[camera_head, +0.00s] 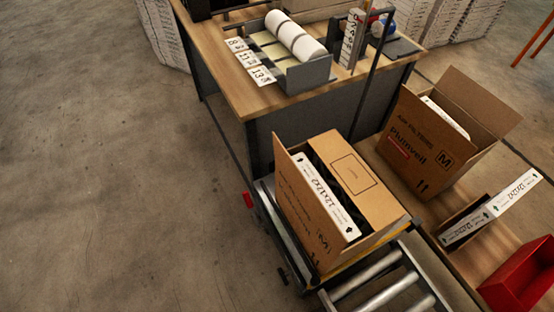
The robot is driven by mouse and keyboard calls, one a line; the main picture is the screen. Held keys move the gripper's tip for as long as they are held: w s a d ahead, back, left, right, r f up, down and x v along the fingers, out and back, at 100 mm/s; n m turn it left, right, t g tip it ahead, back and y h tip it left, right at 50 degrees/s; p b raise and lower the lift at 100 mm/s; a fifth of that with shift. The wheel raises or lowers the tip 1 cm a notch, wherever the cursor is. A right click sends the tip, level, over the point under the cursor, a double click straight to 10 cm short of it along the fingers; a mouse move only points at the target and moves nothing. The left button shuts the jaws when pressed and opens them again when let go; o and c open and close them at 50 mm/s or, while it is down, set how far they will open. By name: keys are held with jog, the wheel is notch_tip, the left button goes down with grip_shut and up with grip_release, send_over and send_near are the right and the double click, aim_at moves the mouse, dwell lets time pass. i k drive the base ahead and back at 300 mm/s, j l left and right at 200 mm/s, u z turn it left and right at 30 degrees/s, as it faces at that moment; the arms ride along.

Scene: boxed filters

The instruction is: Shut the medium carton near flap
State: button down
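Two brown cartons bear an M mark, and I cannot tell which one is meant. One carton (305,215) stands on the conveyor at centre. A panel stands up along its left side, and a white-edged filter (327,195) shows inside. To the right, past a dark gap, is a brown panel (352,178) printed with a rectangle. The other carton (425,145) stands further right, printed "Plumveil" and M. Its top is open, a flap (488,108) sticks out at the upper right, and a white filter edge (446,117) shows inside. My gripper is not in view.
A wooden-topped workbench (245,90) behind holds white rolls, number cards and a tall box. Bare rollers (385,280) lie in front of the centre carton. A smaller carton (465,222) with white labelled strips and a red bin (525,275) are at right. The left floor is clear.

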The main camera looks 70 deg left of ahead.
aim_at(334, 234)
jog(key=u, duration=1.3)
